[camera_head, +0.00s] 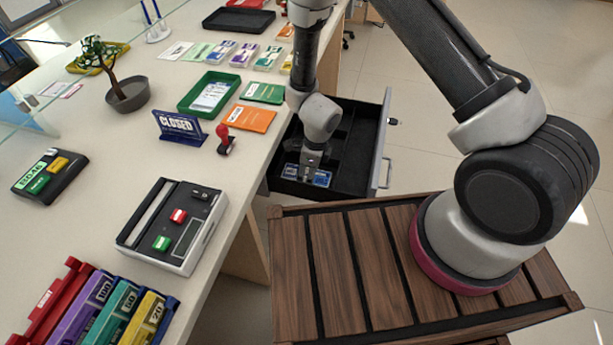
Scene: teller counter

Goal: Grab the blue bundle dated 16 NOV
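Blue bundles lie in the near end of the open black drawer (352,178). One blue bundle (322,179) shows right of my gripper, and another blue patch (290,171) shows left of it. The printed dates are too small to read, so I cannot tell which is 16 NOV. My gripper (309,179) points down into the drawer, right at the blue bundles. Its fingers are small and partly hidden, and I cannot tell whether they are open or hold anything.
The drawer's grey front (380,150) stands out to the right of the counter (120,165). On the counter edge are an orange booklet (252,118), a red stamp (223,140), a CLOSED sign (180,128) and a counting machine (173,225). The drawer's far compartments look empty.

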